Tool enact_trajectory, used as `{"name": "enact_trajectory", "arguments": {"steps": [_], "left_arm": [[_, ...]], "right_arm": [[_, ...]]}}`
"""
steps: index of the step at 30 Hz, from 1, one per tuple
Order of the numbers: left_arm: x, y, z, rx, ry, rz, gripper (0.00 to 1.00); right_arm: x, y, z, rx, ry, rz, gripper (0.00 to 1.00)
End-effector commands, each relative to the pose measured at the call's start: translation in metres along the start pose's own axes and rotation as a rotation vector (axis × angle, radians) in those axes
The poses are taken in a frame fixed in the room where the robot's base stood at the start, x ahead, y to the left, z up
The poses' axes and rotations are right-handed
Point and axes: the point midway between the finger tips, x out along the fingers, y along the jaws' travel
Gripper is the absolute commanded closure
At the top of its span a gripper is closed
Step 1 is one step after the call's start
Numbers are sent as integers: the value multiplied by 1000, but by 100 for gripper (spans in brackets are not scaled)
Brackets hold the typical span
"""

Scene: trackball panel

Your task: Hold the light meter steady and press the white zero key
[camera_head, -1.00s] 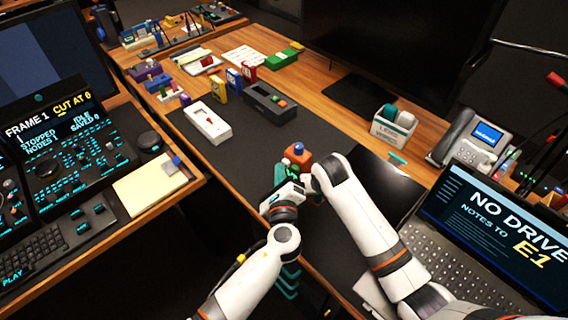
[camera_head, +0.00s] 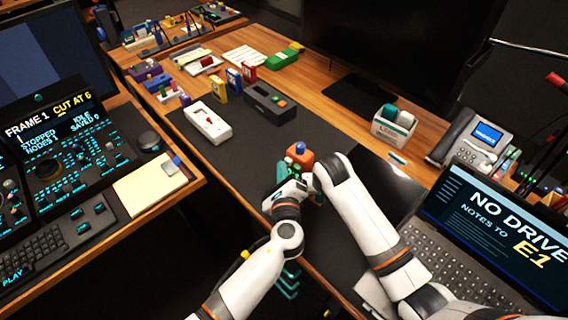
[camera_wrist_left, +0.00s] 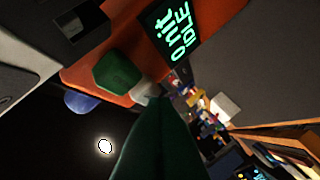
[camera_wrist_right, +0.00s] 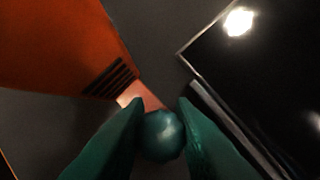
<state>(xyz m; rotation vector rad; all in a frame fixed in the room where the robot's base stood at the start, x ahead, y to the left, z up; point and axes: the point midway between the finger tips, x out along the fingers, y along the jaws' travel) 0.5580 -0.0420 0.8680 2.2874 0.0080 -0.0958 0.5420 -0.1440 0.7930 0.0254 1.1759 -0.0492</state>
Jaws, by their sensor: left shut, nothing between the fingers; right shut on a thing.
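The light meter (camera_head: 299,163) is an orange box with a blue dome on top, standing on the dark desk mat. In the left wrist view its orange face (camera_wrist_left: 112,33) carries a lit display (camera_wrist_left: 172,30) reading "0 nit IDLE", a green key (camera_wrist_left: 118,70) and a small white key (camera_wrist_left: 144,93). My left gripper (camera_wrist_left: 154,100) is shut and empty, its tip at the white key, partly covering it; I cannot tell whether they touch. My right gripper (camera_wrist_right: 162,118) is shut on a round teal knob (camera_wrist_right: 162,138) at a pinkish stub beside the meter's orange, slotted body.
A white box with a red mark (camera_head: 208,124) and a dark box with buttons (camera_head: 268,102) stand farther back on the mat. The mat between is clear.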

Motion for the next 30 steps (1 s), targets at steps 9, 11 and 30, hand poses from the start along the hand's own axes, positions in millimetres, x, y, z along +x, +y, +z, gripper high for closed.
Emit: {"name": "enact_trajectory", "arguments": {"steps": [9, 11, 30], "left_arm": [[0, 6, 2, -3, -7, 10, 100], [0, 6, 3, -3, -8, 10, 100], [-16, -6, -8, -2, -6, 7, 100]], "right_arm": [[-2, 11, -4, -15, 6, 22, 100], [-2, 11, -4, -15, 6, 22, 100], [-1, 7, -2, -8, 3, 14, 100]]}}
